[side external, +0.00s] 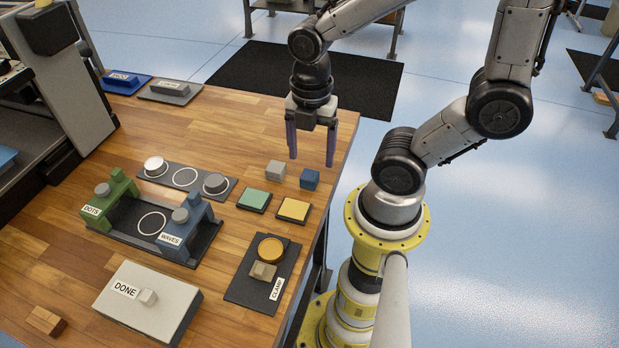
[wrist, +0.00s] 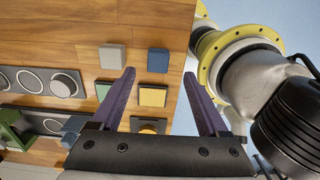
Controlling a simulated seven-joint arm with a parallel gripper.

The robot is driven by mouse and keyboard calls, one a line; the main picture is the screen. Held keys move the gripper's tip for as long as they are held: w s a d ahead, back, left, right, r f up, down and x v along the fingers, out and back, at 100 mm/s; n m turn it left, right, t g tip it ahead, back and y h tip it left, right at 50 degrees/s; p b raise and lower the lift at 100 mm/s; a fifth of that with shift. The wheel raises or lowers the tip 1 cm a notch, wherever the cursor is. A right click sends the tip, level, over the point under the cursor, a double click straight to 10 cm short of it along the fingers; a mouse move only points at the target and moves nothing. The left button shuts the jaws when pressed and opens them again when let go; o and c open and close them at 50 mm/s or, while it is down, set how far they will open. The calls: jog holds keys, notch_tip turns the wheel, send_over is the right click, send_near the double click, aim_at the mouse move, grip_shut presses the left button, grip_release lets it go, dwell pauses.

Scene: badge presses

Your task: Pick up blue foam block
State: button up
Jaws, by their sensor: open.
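The blue foam block (side external: 310,179) is a small dark blue cube near the table's right edge. In the wrist view it shows as a blue square (wrist: 158,60), ahead of the fingertips and between their lines, closer to the left finger. My gripper (side external: 311,162) is open and empty, its two purple fingers pointing down over the table edge near the block. The fingers also show in the wrist view (wrist: 160,76), spread wide apart. A gap shows between the block and the fingers in the wrist view.
A grey block (side external: 276,170) sits just left of the blue one. Green (side external: 253,200) and yellow (side external: 293,210) pads lie in front. A clamp plate (side external: 241,290), a DONE box (side external: 148,308) and the presses (side external: 150,220) stand further left and forward. The table behind the blocks is clear.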

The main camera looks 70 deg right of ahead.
aim_at(310, 175)
jog(key=shift+w+f, duration=0.15)
jog(key=shift+f, duration=2.55)
grip_shut()
